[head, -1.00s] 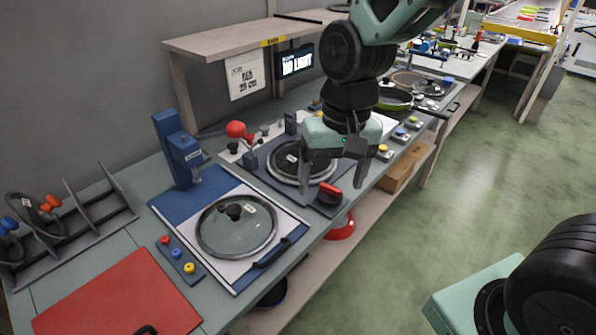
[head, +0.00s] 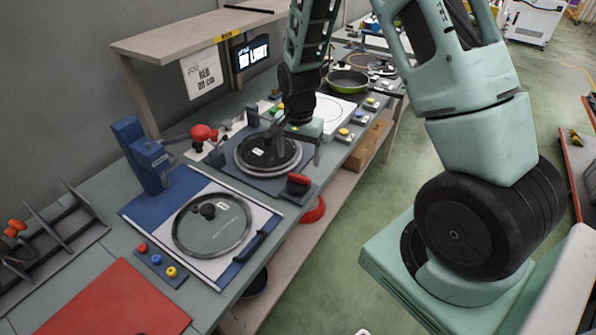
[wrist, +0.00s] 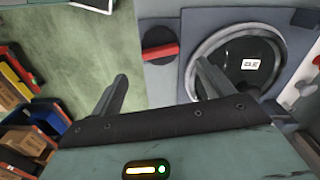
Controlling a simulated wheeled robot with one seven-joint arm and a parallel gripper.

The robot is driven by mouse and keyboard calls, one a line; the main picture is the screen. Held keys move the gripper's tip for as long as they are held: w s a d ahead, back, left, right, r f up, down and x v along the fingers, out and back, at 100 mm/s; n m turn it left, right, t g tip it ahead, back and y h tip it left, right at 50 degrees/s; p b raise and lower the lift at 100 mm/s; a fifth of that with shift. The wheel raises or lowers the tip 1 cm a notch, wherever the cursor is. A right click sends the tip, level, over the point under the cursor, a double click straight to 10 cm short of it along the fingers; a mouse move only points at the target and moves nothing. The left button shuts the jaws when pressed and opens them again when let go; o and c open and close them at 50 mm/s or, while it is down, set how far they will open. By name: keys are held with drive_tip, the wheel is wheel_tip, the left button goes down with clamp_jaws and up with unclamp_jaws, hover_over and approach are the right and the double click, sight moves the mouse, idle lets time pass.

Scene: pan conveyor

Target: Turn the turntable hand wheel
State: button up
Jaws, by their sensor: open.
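The hand wheel (head: 299,184) is a dark round knob with a red grip bar, at the near right corner of the turntable plate. In the wrist view the hand wheel (wrist: 160,45) lies just beyond my fingertips, between their lines, with its red bar roughly level. The turntable (head: 292,165) carries a round dark pan or lid with a white label (wrist: 250,64). My gripper (head: 298,145) is open and empty, above the turntable's right side. In the wrist view my gripper (wrist: 162,72) has both fingers apart, the right one overlapping the turntable's rim.
A glass lid (head: 212,224) lies on a white and blue board at the front. A blue press (head: 148,160) and a red-knobbed lever (head: 201,133) stand to the left. Coloured buttons line the bench edge. Green floor is open to the right.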

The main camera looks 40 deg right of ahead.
sight(299, 176)
wheel_tip(299, 176, down, 8)
drive_tip(key=shift+r+p, duration=0.2)
drive_tip(key=shift+p, duration=0.3)
drive_tip(key=c, duration=1)
